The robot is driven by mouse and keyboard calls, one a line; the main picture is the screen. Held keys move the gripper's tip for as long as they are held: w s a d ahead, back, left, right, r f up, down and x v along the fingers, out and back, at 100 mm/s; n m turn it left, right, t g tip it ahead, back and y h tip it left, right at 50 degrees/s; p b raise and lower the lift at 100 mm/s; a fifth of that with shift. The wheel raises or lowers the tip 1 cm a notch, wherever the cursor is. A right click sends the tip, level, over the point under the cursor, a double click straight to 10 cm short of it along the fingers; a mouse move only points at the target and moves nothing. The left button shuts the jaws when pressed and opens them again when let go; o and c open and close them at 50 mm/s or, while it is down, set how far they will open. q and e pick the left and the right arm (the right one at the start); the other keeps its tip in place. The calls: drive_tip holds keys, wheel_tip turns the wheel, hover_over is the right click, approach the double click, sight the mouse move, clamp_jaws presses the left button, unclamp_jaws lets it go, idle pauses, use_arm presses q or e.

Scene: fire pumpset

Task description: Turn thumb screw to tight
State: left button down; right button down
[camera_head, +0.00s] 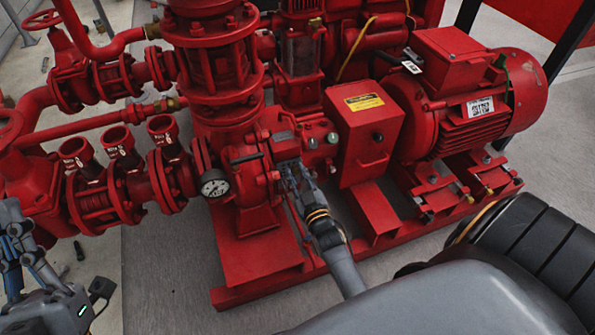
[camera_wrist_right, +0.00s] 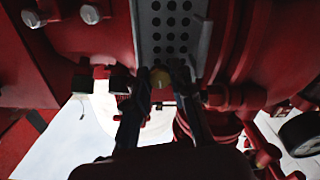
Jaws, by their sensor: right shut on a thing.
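My right gripper (camera_head: 288,170) reaches the front of the red pump, beside the coupling guard. The screw sits below a grey perforated plate (camera_wrist_right: 172,30). In the head view the fingers hide the screw, so its turn angle cannot be read. My left gripper (camera_head: 18,245) is at the lower left edge, away from the pump; its fingers are partly cut off and their opening is unclear.
A pressure gauge (camera_head: 214,183) is left of my right gripper. A red box guard (camera_head: 363,135) stands to its right, with the red motor (camera_head: 470,95) beyond. Red pipes and valves (camera_head: 115,160) fill the left. Grey floor (camera_head: 160,270) is open in front.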

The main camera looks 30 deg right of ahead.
use_arm(q)
drive_tip(key=shift+w+d+f+g+y, duration=0.1)
drive_tip(key=shift+w+f+g+y, duration=0.3)
drive_tip(key=shift+w+f+g, duration=0.2)
use_arm(e)
drive_tip(key=shift+f+m, duration=0.1)
drive_tip(key=shift+m, duration=0.2)
drive_tip(key=c, duration=1.1)
unclamp_jaws()
drive_tip(key=shift+c, duration=0.2)
use_arm(q)
drive_tip(key=shift+r+h, duration=0.1)
drive_tip(key=shift+h, duration=0.2)
use_arm(e)
drive_tip(key=shift+s, duration=0.15)
drive_tip(key=shift+s+a+f, duration=0.1)
drive_tip(key=shift+s+a, duration=0.05)
drive_tip(key=shift+s, duration=0.1)
drive_tip(key=v, duration=0.7)
drive_tip(key=shift+r, duration=0.25)
drive_tip(key=shift+s, duration=0.1)
